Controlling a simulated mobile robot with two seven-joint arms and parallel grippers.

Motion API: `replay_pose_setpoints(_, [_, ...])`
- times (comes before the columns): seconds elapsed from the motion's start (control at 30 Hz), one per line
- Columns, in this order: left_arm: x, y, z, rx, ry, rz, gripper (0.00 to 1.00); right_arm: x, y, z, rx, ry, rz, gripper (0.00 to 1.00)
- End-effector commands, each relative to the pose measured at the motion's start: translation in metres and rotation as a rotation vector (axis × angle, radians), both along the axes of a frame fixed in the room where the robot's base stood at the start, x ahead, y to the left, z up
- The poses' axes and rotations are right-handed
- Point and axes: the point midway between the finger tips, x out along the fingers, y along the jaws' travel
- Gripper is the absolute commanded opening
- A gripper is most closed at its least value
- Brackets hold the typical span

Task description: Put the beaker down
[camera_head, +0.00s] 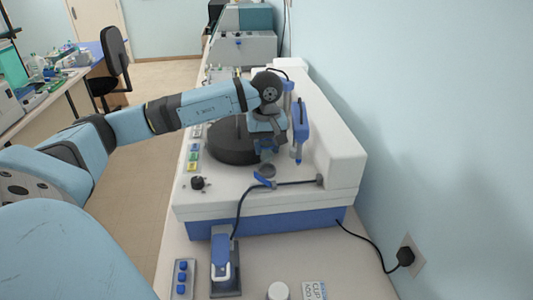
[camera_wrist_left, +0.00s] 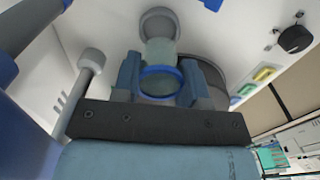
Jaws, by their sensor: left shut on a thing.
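My left gripper (camera_head: 266,148) is over the white and blue machine (camera_head: 340,160), beside its dark round plate (camera_head: 228,152). In the left wrist view the gripper (camera_wrist_left: 160,82) is shut on a clear beaker with a blue rim (camera_wrist_left: 160,71), one finger on each side. The beaker is hard to make out in the head view, where the gripper mostly hides it. A grey round part (camera_wrist_left: 160,20) shows just beyond the beaker in the wrist view. I cannot tell whether the beaker touches the surface below. My right gripper is not in view.
A blue upright part (camera_head: 300,128) stands close right of the gripper. A black cable (camera_head: 240,207) runs to a blue-handled device (camera_head: 221,258) in front. A small white container (camera_head: 278,290) and a blue-button box (camera_head: 183,278) are on the near counter. The wall is at the right.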

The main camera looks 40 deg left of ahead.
Motion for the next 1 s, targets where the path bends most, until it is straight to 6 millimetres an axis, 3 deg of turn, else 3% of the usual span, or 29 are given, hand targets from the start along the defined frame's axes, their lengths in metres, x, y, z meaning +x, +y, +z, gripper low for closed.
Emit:
replay_pose_setpoints(0.2, [0.000,0.000,-0.030,0.000,0.003,0.001,0.17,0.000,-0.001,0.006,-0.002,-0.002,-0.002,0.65])
replay_pose_setpoints(0.93, [0.000,0.000,-0.043,-0.001,0.001,0.001,0.17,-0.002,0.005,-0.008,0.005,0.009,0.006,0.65])
replay_pose_setpoints(0.97, [0.000,0.000,-0.043,0.000,0.001,0.001,0.42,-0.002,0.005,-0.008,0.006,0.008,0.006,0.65])
replay_pose_setpoints(1.0, [0.000,0.000,-0.043,0.000,0.001,0.001,0.51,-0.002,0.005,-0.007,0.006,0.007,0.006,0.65])
